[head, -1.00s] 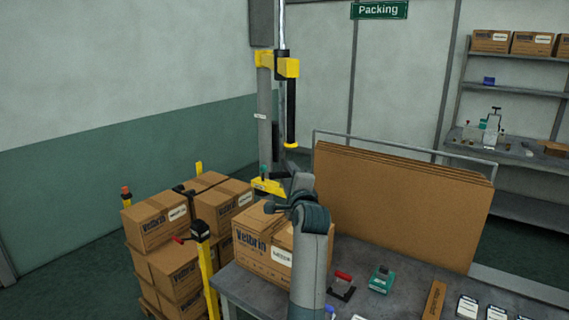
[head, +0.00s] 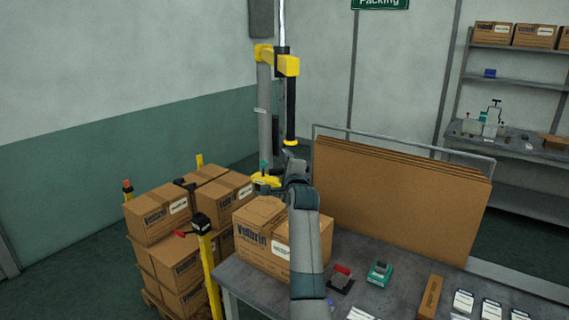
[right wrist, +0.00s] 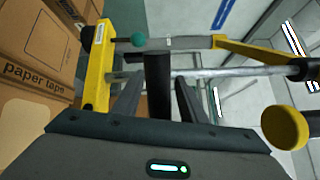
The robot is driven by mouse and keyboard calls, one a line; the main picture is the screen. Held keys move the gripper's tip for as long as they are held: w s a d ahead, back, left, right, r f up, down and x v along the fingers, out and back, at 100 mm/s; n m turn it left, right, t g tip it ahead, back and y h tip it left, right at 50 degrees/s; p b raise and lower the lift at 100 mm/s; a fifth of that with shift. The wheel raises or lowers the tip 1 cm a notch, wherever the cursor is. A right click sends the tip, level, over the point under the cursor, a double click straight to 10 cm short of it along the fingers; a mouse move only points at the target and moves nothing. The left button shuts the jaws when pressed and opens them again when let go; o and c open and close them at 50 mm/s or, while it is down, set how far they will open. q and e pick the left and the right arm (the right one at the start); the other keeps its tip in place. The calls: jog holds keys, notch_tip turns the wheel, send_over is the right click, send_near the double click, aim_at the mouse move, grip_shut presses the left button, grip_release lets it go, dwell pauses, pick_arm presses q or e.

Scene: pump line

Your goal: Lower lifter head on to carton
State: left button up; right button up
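The lifter has a grey post, a black tube with a yellow end (head: 291,143), and a low yellow part with a teal knob (head: 265,180), which looks like the lifter head. This part is just behind and above the brown carton (head: 258,240) on the bench. In the right wrist view the yellow bar (right wrist: 97,65) and teal knob (right wrist: 137,40) are close. My right gripper (right wrist: 159,82) has its fingers apart, with a black bar (right wrist: 158,85) between them; narrow gaps show. My forearm hides part of the carton and gripper in the head view. My left gripper is out of view.
Stacked cartons (head: 157,217) stand on a pallet at left, beside a yellow post (head: 209,275). A red-handled tool (head: 341,278) and a teal device (head: 379,273) lie right of my arm.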

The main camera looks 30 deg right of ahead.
grip_shut()
notch_tip(320, 180, down, 9)
jog(key=b, duration=0.4)
jog(key=shift+f, duration=0.15)
grip_release()
jog(key=shift+s, duration=0.15)
jog(key=b+v, duration=0.5)
jog(key=v, duration=1.2)
